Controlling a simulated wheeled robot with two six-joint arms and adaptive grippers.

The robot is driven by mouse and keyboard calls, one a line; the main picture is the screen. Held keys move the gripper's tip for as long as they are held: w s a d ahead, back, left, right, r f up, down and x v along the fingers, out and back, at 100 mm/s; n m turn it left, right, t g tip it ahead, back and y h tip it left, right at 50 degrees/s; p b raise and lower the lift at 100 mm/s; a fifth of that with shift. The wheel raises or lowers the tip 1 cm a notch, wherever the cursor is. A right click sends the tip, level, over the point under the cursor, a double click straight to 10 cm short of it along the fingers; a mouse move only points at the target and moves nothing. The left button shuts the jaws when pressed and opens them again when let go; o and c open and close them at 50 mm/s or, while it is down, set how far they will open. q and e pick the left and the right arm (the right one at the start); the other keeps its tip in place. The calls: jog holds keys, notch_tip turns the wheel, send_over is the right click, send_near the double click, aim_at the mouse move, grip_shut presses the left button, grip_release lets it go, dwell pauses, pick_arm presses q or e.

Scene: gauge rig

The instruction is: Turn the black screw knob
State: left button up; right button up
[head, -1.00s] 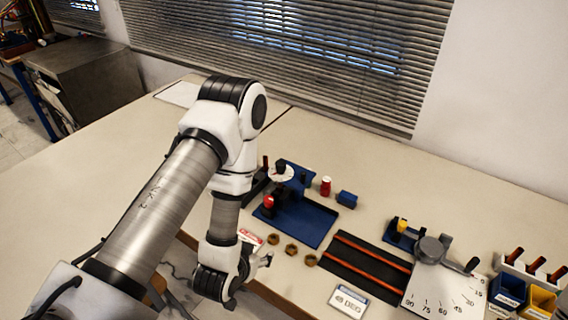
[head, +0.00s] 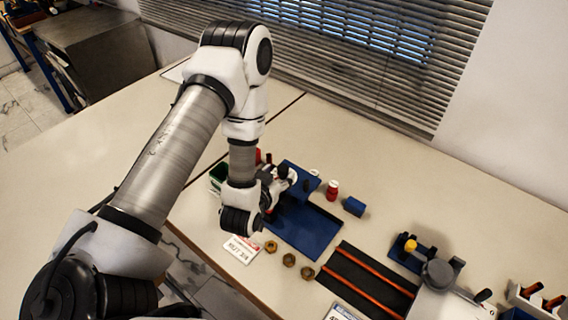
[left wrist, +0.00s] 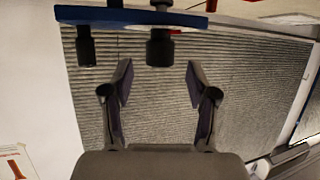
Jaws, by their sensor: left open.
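The blue gauge rig (head: 305,232) stands on the table with a white dial and a black screw knob (head: 282,171) on top. My left gripper (head: 270,182) is at the rig's left side, close to the knob, and partly hides the rig. In the left wrist view, the left gripper (left wrist: 160,82) is open and empty. There the black knob (left wrist: 160,46) sits under the blue arm of the rig (left wrist: 130,17), just beyond and between the two fingertips, with no contact visible. A second black cylinder (left wrist: 86,46) is to its left. My right gripper is not in view.
Brass nuts (head: 289,259) and a card (head: 240,250) lie in front of the rig. A red bottle (head: 332,191) and a blue block (head: 354,207) stand to its right, a green bin (head: 218,176) to its left. Orange rails (head: 360,280) lie further right. The table behind is clear.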

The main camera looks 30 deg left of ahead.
aim_at(283, 167)
pick_arm(q)
jog(key=x, duration=0.4)
jog(key=shift+w+f+p, duration=0.1)
jog(key=shift+w+p, duration=0.1)
jog(key=shift+p, duration=0.2)
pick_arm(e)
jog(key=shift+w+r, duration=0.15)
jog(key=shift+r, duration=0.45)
pick_arm(q)
jog(key=shift+s, duration=0.1)
jog(key=shift+c, duration=0.4)
grip_shut()
